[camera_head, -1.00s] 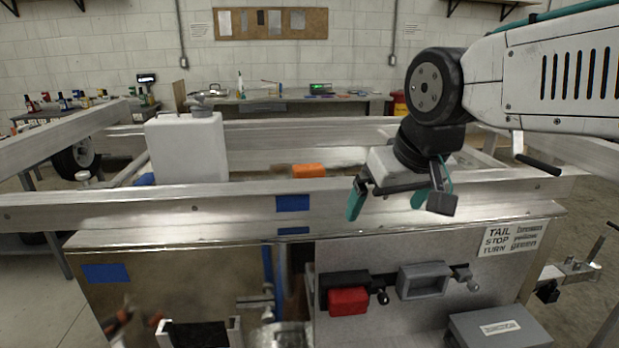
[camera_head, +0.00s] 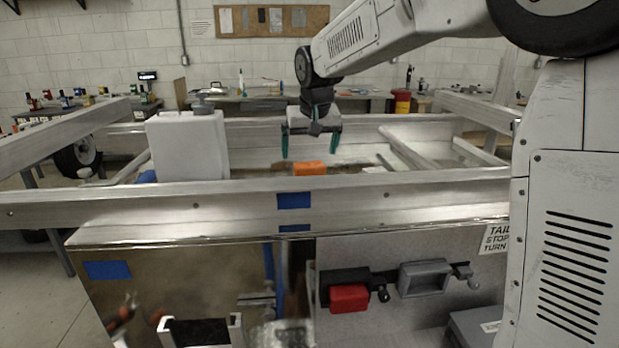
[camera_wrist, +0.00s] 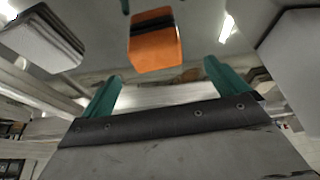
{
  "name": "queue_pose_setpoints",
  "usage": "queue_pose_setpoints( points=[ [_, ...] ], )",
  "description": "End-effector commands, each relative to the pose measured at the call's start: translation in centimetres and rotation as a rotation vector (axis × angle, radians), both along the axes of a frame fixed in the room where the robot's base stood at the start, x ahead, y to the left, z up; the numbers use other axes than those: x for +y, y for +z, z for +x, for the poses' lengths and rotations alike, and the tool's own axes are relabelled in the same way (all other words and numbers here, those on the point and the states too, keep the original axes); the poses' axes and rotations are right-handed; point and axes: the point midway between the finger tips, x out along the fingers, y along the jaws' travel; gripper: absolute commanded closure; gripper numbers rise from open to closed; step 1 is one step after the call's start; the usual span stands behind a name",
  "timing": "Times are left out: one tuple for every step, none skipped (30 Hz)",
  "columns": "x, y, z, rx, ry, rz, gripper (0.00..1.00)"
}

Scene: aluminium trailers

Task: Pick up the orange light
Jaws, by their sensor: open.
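The orange light (camera_head: 309,169) is a small orange block inside the aluminium trailer frame, showing just above the front rail in the head view. In the wrist view the orange light (camera_wrist: 154,48) has a dark band and lies beyond the fingertips, near the top. My gripper (camera_head: 309,147) is over the frame, its two teal fingers apart, just above the light in the head view. In the wrist view my gripper (camera_wrist: 164,78) is open with nothing between its fingers. The light's lower part is hidden by the front rail in the head view.
A white container (camera_head: 188,147) stands to the left of the light. The front rail (camera_head: 400,190) with blue tape runs between the camera and the light. A red light (camera_head: 349,298) and a grey box (camera_head: 425,278) are on the front panel. Room to the light's right is fairly clear.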

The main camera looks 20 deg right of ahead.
Motion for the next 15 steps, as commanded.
queue_pose_setpoints(
  points=[
    [-0.1, -0.6, 0.2, 0.002, 0.0, 0.0, 0.02],
    [-0.1, -0.9, 0.3, 0.002, 0.0, 0.0, 0.02],
    [-0.1, -1.3, 0.4, 0.003, 0.0, -0.001, 0.02],
    [-0.1, -1.5, 0.5, 0.002, 0.0, -0.001, 0.02],
    [-0.2, -1.6, 0.6, 0.002, 0.0, 0.0, 0.02],
    [-0.2, -1.9, 0.7, 0.001, 0.0, 0.0, 0.02],
    [-0.3, -2.2, 0.9, 0.002, 0.0, 0.0, 0.02],
    [-0.4, -2.6, 1.0, 0.002, 0.0, -0.001, 0.02],
    [-0.5, -3.2, 1.3, 0.004, 0.0, -0.001, 0.02],
    [-0.6, -3.6, 1.5, 0.004, 0.0, -0.001, 0.02],
    [-0.7, -4.1, 1.7, 0.003, 0.0, -0.001, 0.02],
    [-0.7, -4.6, 1.9, 0.004, 0.001, -0.001, 0.02],
    [-0.7, -5.0, 2.1, 0.003, 0.001, -0.001, 0.02],
    [-0.7, -5.4, 2.2, 0.002, 0.001, 0.0, 0.02],
    [-0.7, -5.7, 2.4, 0.002, 0.001, 0.0, 0.02]
  ],
)
